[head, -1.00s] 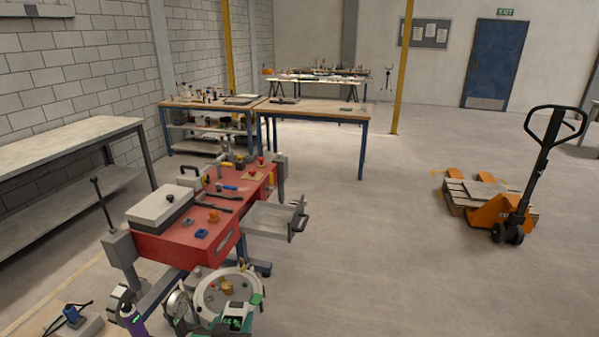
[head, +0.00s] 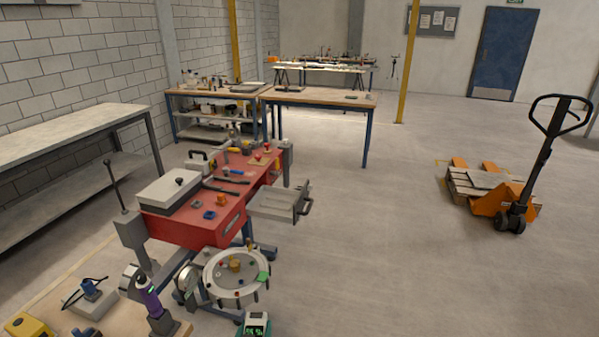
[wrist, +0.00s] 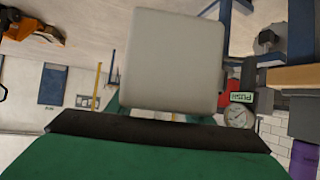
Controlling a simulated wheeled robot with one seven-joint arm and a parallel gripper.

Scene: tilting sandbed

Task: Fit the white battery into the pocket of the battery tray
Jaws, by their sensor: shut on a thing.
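The white battery (wrist: 172,58) fills the upper middle of the wrist view as a pale block with rounded corners. My gripper (wrist: 165,112), green with a dark edge, is shut on it. In the head view, teal parts of my gripper (head: 255,329) show at the bottom edge, around a small white piece with a dark and green face. The grip itself is mostly hidden behind the block. I cannot make out the battery tray or its pocket for certain in either view.
A round grey bed (head: 236,291) with small knobs stands just beyond my gripper. A red workbench (head: 205,229) with an open grey drawer (head: 277,205) is behind it. A purple device (head: 150,297) stands on a wooden top at lower left. The floor at right is clear up to the pallet truck (head: 510,196).

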